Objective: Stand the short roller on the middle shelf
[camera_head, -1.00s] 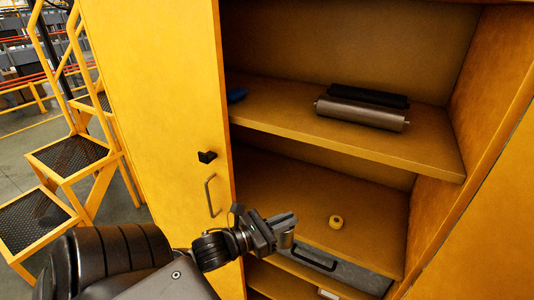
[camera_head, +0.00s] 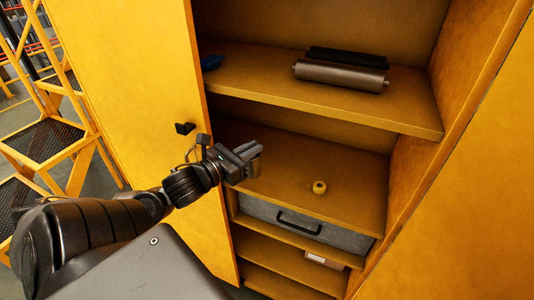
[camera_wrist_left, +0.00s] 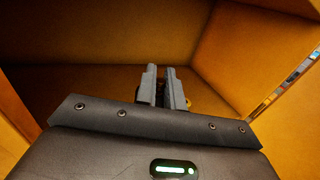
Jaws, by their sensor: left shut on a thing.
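My left gripper (camera_head: 254,156) is at the front of the middle shelf (camera_head: 285,165), near its left side. In the left wrist view its fingers (camera_wrist_left: 165,88) are close together with a narrow dark gap. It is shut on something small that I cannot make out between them. On the upper shelf lie a brown-grey roller (camera_head: 340,75) and, behind it, a black roller (camera_head: 348,58), both on their sides. I cannot pick out a separate short roller for certain. My right gripper is not in view.
A yellow tape roll (camera_head: 319,187) sits on the middle shelf, right of my gripper. A blue object (camera_head: 211,62) lies at the upper shelf's left end. The open cabinet door (camera_head: 140,90) stands left. A grey drawer box (camera_head: 305,222) is below. The middle shelf is otherwise mostly clear.

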